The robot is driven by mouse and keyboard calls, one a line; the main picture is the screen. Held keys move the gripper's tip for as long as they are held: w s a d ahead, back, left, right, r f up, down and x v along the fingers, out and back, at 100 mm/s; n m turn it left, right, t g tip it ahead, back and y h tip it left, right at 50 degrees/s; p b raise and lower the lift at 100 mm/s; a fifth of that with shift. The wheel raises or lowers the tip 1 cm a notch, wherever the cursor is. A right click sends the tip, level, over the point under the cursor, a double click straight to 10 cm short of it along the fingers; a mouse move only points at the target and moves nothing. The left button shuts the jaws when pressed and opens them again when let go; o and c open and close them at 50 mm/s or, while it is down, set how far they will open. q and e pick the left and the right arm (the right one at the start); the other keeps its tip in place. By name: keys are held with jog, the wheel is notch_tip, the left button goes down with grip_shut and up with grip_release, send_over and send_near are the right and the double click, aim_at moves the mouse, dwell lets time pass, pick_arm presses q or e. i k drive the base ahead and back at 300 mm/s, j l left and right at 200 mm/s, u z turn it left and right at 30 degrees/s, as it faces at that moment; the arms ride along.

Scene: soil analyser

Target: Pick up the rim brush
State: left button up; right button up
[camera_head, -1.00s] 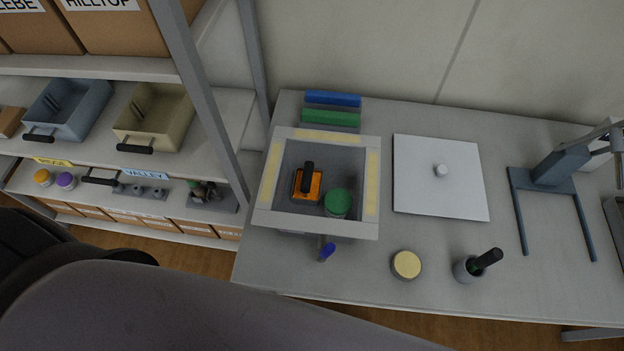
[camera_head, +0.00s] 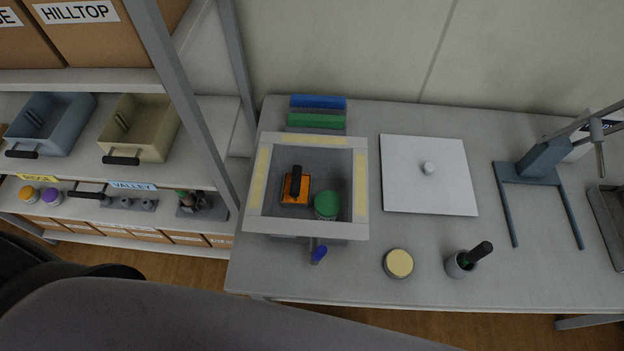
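A dark-handled tool (camera_head: 478,253), which looks like the rim brush, leans tilted to the right in a small grey cup (camera_head: 455,268) near the front of the table. Some green shows at the tool's lower part; its lower end is hidden in the cup. An open grey box (camera_head: 308,138) with pale yellow strips on its rim stands to the left. Inside it are an orange block with a black handle (camera_head: 296,188) and a green-lidded jar (camera_head: 327,205). Neither of my grippers is in view.
A round cream-topped tin (camera_head: 399,263) sits left of the cup. A white square lid with a knob (camera_head: 430,190) lies behind. A blue-grey stand (camera_head: 540,172) is at right. A blue-tipped part (camera_head: 318,254) sticks out from the box's front. Shelves with bins (camera_head: 140,130) stand left.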

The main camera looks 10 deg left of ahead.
aim_at(484, 248)
jog(key=l+z, duration=0.15)
jog(key=l, duration=0.95)
jog(key=k+j+u, duration=0.2)
jog(key=k+u, duration=0.25)
jog(key=k+j+u, duration=0.5)
jog(key=k+l, duration=0.05)
jog(key=k, duration=0.05)
